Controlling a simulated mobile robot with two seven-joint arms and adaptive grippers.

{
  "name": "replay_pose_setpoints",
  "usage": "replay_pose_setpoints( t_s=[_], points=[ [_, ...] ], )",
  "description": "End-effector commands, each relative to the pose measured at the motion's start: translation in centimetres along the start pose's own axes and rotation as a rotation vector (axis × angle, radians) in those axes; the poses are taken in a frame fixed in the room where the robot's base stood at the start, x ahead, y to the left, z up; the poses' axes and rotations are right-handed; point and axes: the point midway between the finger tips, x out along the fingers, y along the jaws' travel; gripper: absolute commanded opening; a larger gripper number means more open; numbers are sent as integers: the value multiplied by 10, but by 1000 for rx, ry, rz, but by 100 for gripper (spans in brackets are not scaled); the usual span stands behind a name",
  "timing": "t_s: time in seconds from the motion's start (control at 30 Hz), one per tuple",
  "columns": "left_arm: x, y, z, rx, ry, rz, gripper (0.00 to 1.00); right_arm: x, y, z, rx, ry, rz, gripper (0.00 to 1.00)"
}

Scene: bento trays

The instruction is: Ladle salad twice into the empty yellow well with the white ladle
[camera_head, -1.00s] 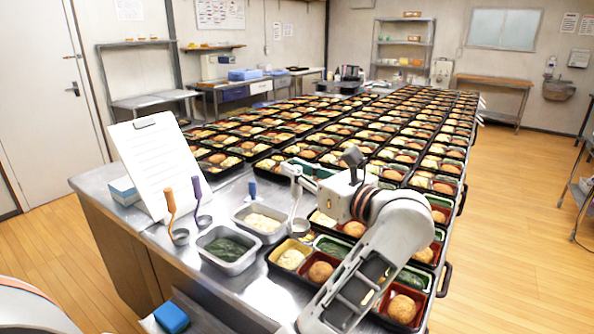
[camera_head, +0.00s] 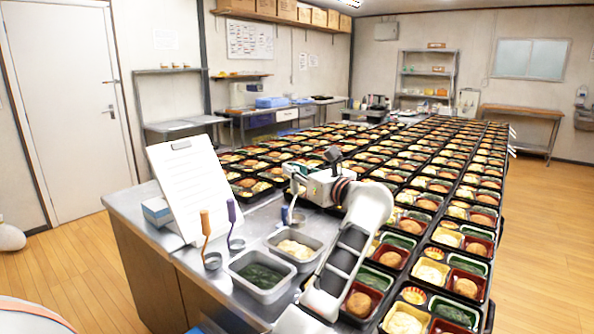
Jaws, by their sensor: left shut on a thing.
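My left arm reaches in from the bottom middle, and its gripper (camera_head: 301,183) is shut on the upper end of the white ladle (camera_head: 293,203). The ladle hangs down near the back edge of a metal tub of pale salad (camera_head: 295,248); its bowl is small and I cannot tell whether it holds salad. A second metal tub holds dark greens (camera_head: 262,276). Black trays with yellow, red and green wells fill the table; a near yellow well (camera_head: 402,322) holds pale salad. I cannot make out an empty yellow well; my arm hides part of the trays. My right gripper is not in view.
An orange-handled ladle (camera_head: 206,228) and a purple-handled ladle (camera_head: 232,215) stand left of the tubs. A blue handle (camera_head: 284,215) shows behind them. A clipboard (camera_head: 187,190) leans at the table's left. Rows of filled trays leave little free room.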

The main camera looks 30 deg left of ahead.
Motion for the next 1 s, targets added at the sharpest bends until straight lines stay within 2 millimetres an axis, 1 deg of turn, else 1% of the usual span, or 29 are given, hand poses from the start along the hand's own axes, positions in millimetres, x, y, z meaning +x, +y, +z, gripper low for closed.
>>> replay_pose_setpoints(
  t_s=[0.03, 0.1, 0.37, 0.53, 0.63, 0.8, 1.0],
  points=[
    [0, 0, -8, 4, 0, 0, 0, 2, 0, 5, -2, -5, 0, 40],
    [1, 0, -16, 5, 0, 1, 0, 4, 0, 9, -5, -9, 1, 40],
    [0, 0, -51, 6, 2, 0, 0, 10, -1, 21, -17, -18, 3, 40],
    [1, 0, -73, 6, 3, 1, 0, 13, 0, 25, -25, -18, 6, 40],
    [1, 0, -85, 6, 3, 0, 0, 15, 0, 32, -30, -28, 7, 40],
    [0, 0, -96, 4, 1, 0, 0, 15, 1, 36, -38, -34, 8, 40],
    [0, 0, -96, 0, -1, 0, 0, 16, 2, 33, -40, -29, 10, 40]
  ],
)
